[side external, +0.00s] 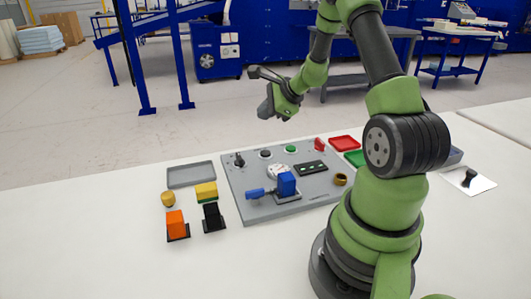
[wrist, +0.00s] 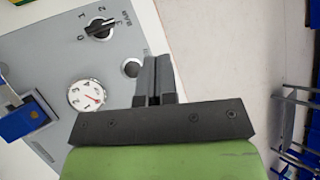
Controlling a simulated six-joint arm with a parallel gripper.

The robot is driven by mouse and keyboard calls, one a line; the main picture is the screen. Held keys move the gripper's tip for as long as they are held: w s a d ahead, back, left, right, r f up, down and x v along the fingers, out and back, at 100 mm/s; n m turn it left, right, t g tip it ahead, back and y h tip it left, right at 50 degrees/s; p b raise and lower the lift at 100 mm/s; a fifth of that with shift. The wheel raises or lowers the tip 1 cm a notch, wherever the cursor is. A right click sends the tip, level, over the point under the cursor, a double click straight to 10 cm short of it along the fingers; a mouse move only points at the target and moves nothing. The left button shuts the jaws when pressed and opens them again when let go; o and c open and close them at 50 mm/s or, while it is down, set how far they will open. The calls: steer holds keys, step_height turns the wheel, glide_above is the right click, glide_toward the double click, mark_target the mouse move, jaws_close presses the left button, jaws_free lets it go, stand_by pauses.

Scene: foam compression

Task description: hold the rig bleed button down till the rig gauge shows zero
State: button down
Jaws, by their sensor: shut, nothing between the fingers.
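The rig is a grey panel (side external: 235,190) on the white table. Its round white gauge (side external: 278,170) also shows in the wrist view (wrist: 87,96), with a red needle pointing to the lower right there; the exact reading is too small to tell. A dark round button (side external: 265,154) sits behind the gauge, and in the wrist view this button (wrist: 131,67) lies just left of my fingers. I cannot read a label marking it as the bleed button. My gripper (side external: 266,112) is shut and empty, in the air above the panel's back edge, apart from the button. It also shows in the wrist view (wrist: 155,72).
A grey tray (side external: 190,174) and coloured blocks stand left; red (side external: 344,142) and green trays lie right.

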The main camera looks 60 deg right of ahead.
mark_target(266, 153)
steer(key=shift+f, duration=4.4)
steer(key=shift+f, duration=0.1)
steer(key=shift+f, duration=0.3)
steer(key=shift+f, duration=0.45)
stand_by(0.3)
steer(key=shift+r, duration=0.1)
stand_by(0.4)
steer(key=shift+r, duration=0.75)
steer(key=shift+r, duration=0.1)
steer(key=shift+r, duration=2.45)
